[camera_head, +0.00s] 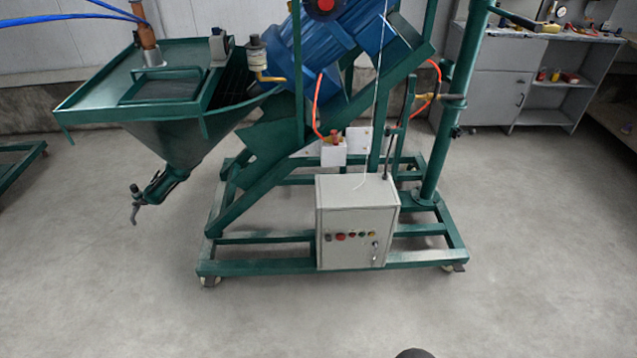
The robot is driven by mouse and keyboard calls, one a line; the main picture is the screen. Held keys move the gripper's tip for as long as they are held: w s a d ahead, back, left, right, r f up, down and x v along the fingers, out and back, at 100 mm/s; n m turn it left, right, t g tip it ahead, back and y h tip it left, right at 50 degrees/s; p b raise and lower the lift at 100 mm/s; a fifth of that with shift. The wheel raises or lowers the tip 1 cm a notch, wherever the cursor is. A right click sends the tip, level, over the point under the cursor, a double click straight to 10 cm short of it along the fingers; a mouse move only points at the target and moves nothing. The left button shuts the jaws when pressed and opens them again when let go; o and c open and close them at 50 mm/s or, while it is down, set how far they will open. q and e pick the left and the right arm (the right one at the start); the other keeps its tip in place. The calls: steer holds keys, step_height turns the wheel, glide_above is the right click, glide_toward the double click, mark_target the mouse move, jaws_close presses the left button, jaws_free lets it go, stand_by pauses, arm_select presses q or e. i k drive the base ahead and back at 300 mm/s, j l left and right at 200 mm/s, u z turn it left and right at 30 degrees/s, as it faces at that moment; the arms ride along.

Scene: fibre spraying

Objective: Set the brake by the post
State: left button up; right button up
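A green wheeled machine frame (330,238) stands on the grey floor in the head view. A tall green post (441,140) rises from its right side. A caster (455,267) sits under the frame's front right corner, nearest the post, with a small dark part on it that may be a brake pedal. Whether it is up or down is too small to tell. Another caster (210,281) is under the front left corner. Neither of my grippers is in view.
A grey control box (352,222) with coloured buttons is on the frame's front. A green hopper (165,100) overhangs the left. A workbench (537,80) with shelves stands behind at right. The floor in front of the frame and to its right is clear.

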mark_target(458, 268)
steer(key=z, duration=1.3)
